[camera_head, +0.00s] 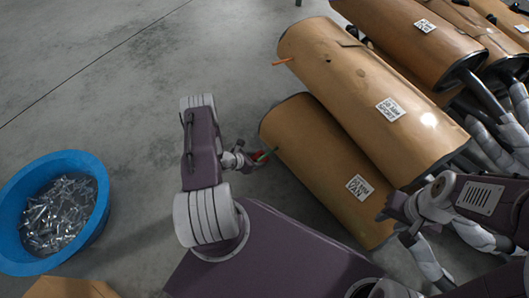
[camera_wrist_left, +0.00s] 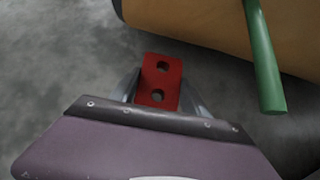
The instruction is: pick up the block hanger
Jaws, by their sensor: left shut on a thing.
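The block hanger is a small red block with two round holes (camera_wrist_left: 158,82). In the left wrist view it sits between the grey fingers of my left gripper (camera_wrist_left: 160,95), which is shut on it. In the head view the red block (camera_head: 260,155) is a small patch at the tip of my left gripper (camera_head: 258,160), close to the end of the nearest brown muffler (camera_head: 320,165).
Several large brown mufflers with white labels lie stacked at the right, including a long upper one (camera_head: 360,90) with an orange rod (camera_head: 283,61). A blue tub (camera_head: 88,162) of metal parts stands at the left. Grey floor between is clear.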

